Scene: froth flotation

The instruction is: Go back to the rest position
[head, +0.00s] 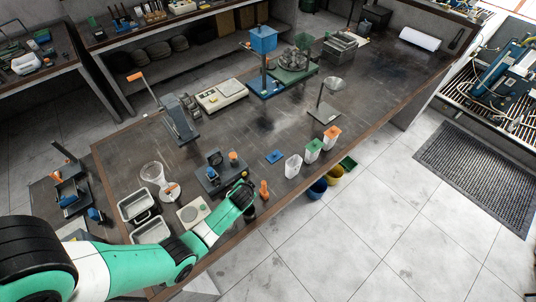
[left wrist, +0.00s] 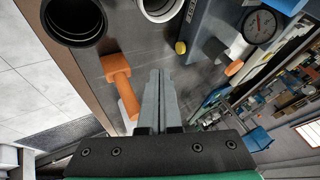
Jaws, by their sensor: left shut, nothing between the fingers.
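My left arm reaches in from the lower left of the head view, with its gripper end over the front edge of the workbench (head: 345,140). In the left wrist view my left gripper (left wrist: 159,75) shows two grey fingers pressed together with nothing between them. An orange-handled tool (left wrist: 119,82) lies just left of the fingers there; I cannot tell whether they touch. An orange object (head: 264,189) stands beside the gripper end in the head view. My right gripper is in neither view.
Metal trays (head: 137,203), a scale (head: 193,213) and a dark device (head: 213,176) crowd around my left arm. Three small containers, one of them white (head: 292,166), stand along the front edge. A gauge (left wrist: 260,27) shows in the wrist view. The mid-bench is clearer.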

